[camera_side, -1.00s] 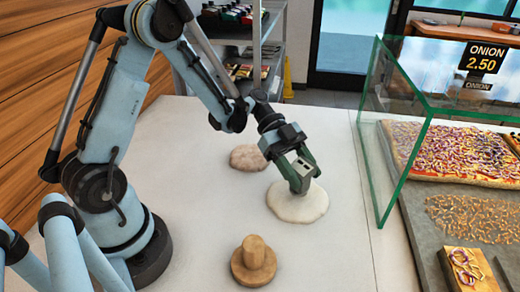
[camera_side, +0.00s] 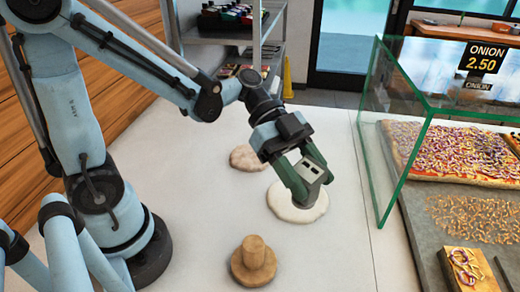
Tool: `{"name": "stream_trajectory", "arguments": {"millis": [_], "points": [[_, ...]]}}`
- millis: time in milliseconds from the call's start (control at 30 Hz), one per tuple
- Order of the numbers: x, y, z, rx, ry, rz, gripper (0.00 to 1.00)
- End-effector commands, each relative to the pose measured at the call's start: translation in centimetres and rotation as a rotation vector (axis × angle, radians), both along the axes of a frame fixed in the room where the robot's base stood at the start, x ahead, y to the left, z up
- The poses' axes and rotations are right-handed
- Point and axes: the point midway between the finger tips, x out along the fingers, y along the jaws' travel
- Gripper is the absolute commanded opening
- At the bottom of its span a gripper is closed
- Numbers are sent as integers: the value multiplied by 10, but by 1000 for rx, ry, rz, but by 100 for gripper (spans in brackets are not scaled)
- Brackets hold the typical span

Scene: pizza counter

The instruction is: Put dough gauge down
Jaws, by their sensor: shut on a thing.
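My gripper (camera_side: 314,188) has green fingers and is shut on the dough gauge (camera_side: 311,172), a small grey block with two dark slots. The gripper is tilted and points down to the right. In the picture it overlaps the flattened pale dough (camera_side: 290,212), and the gauge appears held above it. The fingers hide part of the gauge and of the dough's upper right side. I cannot tell the exact height of the gauge over the counter (camera_side: 200,230).
A wooden press with a knob (camera_side: 254,262) stands on the counter at the front. A second, browner dough piece (camera_side: 246,158) lies behind the gripper. A glass guard (camera_side: 385,150) and topped pizza (camera_side: 455,150) are on the right. The counter's left-middle is clear.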

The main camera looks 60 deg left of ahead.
Motion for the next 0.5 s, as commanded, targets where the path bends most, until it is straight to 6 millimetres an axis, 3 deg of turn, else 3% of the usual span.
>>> {"name": "stream_trajectory", "arguments": {"millis": [167,300,500], "points": [[24,13,15,-1,-2,180,14],[55,40,39,0,-1,445,14],[83,85,79,0,-1,799,14]]}}
